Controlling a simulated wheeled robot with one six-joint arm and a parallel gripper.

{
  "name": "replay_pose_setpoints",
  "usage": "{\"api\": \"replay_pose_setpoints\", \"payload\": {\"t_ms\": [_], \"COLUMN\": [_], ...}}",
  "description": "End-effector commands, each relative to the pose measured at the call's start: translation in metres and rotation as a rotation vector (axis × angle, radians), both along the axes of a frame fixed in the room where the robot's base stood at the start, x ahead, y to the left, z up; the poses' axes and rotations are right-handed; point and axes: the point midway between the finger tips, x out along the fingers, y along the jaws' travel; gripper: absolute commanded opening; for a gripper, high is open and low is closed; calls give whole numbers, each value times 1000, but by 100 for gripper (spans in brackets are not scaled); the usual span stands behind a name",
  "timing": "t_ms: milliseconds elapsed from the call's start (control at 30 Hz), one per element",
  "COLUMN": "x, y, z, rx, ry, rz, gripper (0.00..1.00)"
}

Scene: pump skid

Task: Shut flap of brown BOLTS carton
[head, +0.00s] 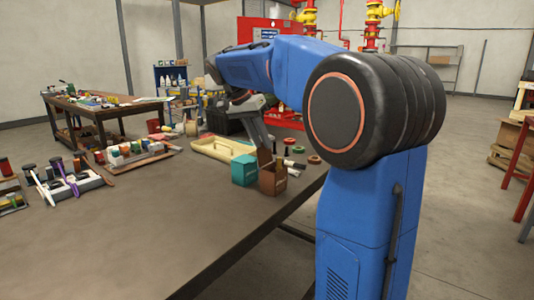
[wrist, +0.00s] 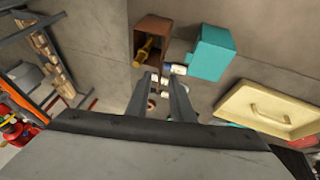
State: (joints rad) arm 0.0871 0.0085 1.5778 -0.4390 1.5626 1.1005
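The brown carton (head: 273,182) stands near the right edge of the table, its top open with a flap sticking up. In the wrist view the brown carton (wrist: 143,29) is seen from above, with a yellow and dark item (wrist: 145,52) inside. I cannot read any BOLTS lettering. My gripper (wrist: 164,77) has its two fingers apart with nothing held between them. Its tips show just below the carton's near side in the wrist view; I cannot tell whether they touch it. In the head view my gripper (head: 269,145) is above and behind the carton, small and partly merged with it.
A teal carton (head: 244,170) stands close left of the brown one. A cream tray with a handle (head: 222,149) lies behind it. Tape rolls (head: 314,159) and small cylinders lie to the right, near the table edge. The front of the table (head: 170,220) is clear.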

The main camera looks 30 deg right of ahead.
Motion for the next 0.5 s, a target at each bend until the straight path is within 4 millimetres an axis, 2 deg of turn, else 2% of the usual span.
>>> {"api": "replay_pose_setpoints", "payload": {"t_ms": [200, 500], "x": [-2, -3], "y": [-14, -22], "z": [-30, -47], "rx": [1, 0], "ry": [1, 1], "rz": [-1, 0], "gripper": [21, 21]}}
